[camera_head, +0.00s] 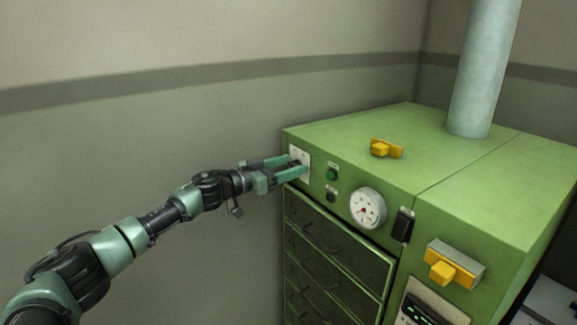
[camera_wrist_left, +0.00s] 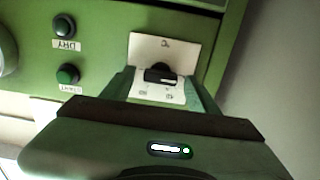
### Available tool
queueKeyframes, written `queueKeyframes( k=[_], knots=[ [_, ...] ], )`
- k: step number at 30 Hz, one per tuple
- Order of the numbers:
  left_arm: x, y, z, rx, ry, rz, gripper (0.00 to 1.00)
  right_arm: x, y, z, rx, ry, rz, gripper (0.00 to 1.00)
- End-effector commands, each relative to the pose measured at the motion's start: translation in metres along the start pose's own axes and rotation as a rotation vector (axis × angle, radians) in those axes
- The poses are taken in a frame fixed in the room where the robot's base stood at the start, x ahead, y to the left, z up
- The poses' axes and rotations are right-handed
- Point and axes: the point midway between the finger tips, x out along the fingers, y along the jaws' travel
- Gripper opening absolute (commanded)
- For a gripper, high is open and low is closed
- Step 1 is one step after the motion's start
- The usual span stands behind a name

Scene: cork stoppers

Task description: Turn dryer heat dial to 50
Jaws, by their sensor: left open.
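The green dryer (camera_head: 405,170) stands at the right in the head view. Its heat dial plate (camera_head: 301,153) is white, at the front panel's upper left corner. In the wrist view, the black dial knob (camera_wrist_left: 160,75) sits on the white plate (camera_wrist_left: 166,45), with small markings that look upside down and are too small to read. My left gripper (camera_head: 298,163) is at the plate, its green fingers spread. In the wrist view the left gripper (camera_wrist_left: 163,84) has one finger on each side of the knob. I cannot tell whether they touch it. My right gripper is not in view.
Right of the dial are a green button (camera_head: 331,174), a dark button (camera_head: 331,195), a round gauge (camera_head: 367,208) and a black box (camera_head: 402,226). Yellow pieces sit on top (camera_head: 386,148) and on the front (camera_head: 452,268). Drawers (camera_head: 325,255) lie below. A pipe (camera_head: 483,70) rises behind.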

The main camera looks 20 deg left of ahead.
Motion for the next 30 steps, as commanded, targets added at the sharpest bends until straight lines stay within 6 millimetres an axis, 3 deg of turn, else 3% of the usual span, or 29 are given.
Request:
queueKeyframes(
  k=[1,7,20,30],
  knots=[
    [0.000,0.000,0.000,0.000,0.000,0.000,0.57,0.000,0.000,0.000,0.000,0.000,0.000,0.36],
    [0.000,0.000,0.000,0.000,0.000,-0.001,0.02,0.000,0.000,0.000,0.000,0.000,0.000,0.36],
    [0.000,0.000,-0.001,0.081,0.001,-0.001,0.00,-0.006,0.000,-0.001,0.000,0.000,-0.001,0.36],
    [-0.001,0.002,-0.001,0.353,0.000,-0.001,0.00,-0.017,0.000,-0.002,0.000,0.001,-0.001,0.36]
  ],
)
